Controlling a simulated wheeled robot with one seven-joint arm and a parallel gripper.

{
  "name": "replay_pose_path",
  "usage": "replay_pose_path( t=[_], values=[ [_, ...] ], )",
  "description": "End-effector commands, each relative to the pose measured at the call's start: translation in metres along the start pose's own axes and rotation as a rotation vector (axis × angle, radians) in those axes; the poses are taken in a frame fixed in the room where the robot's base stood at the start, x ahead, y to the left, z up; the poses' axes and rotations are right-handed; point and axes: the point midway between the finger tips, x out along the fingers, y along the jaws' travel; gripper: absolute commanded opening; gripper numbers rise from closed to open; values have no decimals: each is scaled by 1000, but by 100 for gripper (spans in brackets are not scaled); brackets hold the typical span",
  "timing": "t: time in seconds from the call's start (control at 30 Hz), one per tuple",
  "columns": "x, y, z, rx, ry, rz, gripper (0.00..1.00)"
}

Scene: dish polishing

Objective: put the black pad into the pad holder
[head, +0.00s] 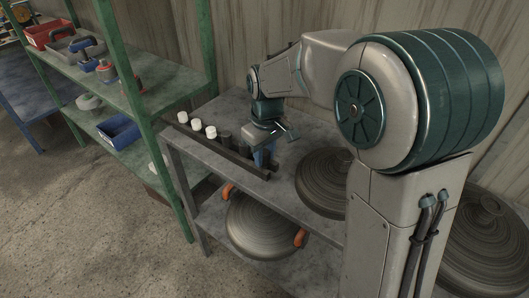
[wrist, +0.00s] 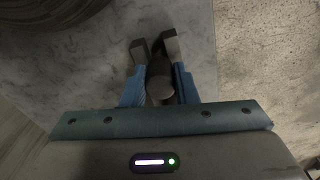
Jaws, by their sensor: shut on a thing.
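My gripper (head: 265,158) is over the near part of the grey table, by the right end of a long dark rail. In the wrist view its blue fingers (wrist: 157,72) are shut on a dark round pad (wrist: 160,84), which I take for the black pad. The dark rail (head: 207,148), apparently the pad holder, runs along the table's left edge. Several white pads (head: 196,125) stand along it towards its far end, and dark pads (head: 224,137) stand nearer my gripper. The held pad is mostly hidden in the head view, and its gap to the rail cannot be told.
A round ridged metal lid (head: 325,183) lies on the table right of my gripper. Another lid with orange handles (head: 262,226) is on the lower shelf. A green shelf rack (head: 149,150) with bins stands at left. Concrete floor lies beyond the table edge.

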Motion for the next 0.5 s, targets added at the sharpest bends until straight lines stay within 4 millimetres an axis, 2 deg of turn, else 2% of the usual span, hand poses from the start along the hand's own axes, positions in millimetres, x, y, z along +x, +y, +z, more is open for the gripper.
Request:
replay_pose_path(
  t=[0.17,0.2,0.27,0.3,0.5],
  values=[
    [0,0,0,0,0,0,3],
    [0,0,0,0,0,0,32],
    [0,0,0,0,0,0,49],
    [0,0,0,0,0,0,52],
    [0,0,0,0,-1,0,52]
  ],
)
